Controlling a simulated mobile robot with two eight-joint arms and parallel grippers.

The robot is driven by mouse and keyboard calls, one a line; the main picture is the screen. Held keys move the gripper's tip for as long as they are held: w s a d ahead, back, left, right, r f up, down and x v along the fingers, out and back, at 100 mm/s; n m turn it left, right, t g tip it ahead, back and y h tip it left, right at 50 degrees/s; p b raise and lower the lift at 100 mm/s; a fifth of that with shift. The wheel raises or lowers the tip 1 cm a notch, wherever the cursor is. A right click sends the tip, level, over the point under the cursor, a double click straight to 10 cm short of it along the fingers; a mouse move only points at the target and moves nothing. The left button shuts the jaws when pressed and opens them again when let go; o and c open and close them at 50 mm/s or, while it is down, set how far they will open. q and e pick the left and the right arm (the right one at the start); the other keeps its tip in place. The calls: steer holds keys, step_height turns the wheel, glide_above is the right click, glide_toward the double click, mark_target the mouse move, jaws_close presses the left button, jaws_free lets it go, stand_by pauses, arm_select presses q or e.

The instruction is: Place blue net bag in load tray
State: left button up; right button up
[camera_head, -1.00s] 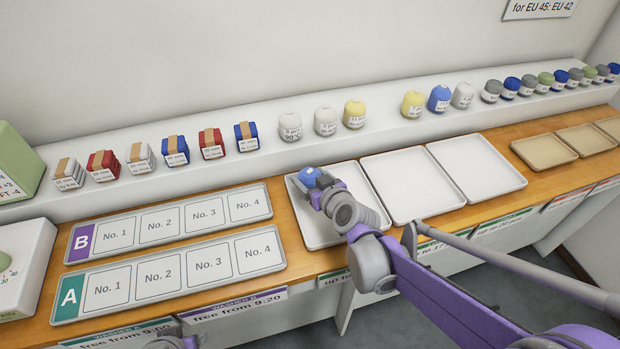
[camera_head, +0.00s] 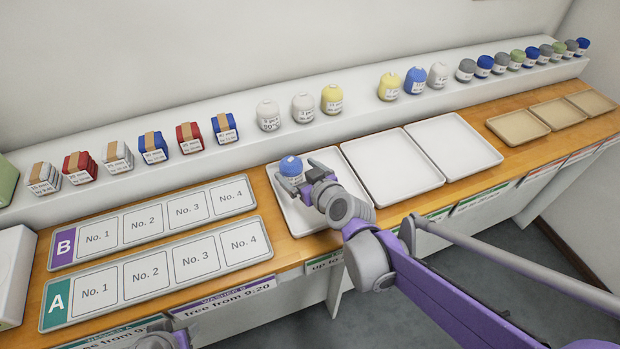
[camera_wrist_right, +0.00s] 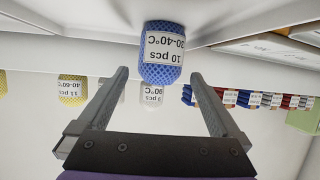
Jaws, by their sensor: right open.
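The blue net bag (camera_head: 291,170) stands upright in the leftmost white tray (camera_head: 288,207), toward its back left. In the right wrist view the bag (camera_wrist_right: 162,55) looks upside down, with a white label reading 10 pcs, 30-40°C. My right gripper (camera_head: 311,179) is open just to the right of the bag. Its fingers (camera_wrist_right: 158,80) are spread apart and the bag appears beyond their tips, with nothing held. Part of my left arm's end (camera_head: 162,337) shows at the bottom edge; its jaws cannot be made out.
Two more white trays (camera_head: 390,168) (camera_head: 455,148) lie empty to the right, then tan trays (camera_head: 518,125). Boards B (camera_head: 150,222) and A (camera_head: 155,275) lie left. The raised shelf behind holds folded packs (camera_head: 154,148) and net bags, including another blue one (camera_head: 415,82).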

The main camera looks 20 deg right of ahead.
steer(key=p+v, duration=0.1)
steer(key=v, duration=0.7)
steer(key=shift+p, duration=0.3)
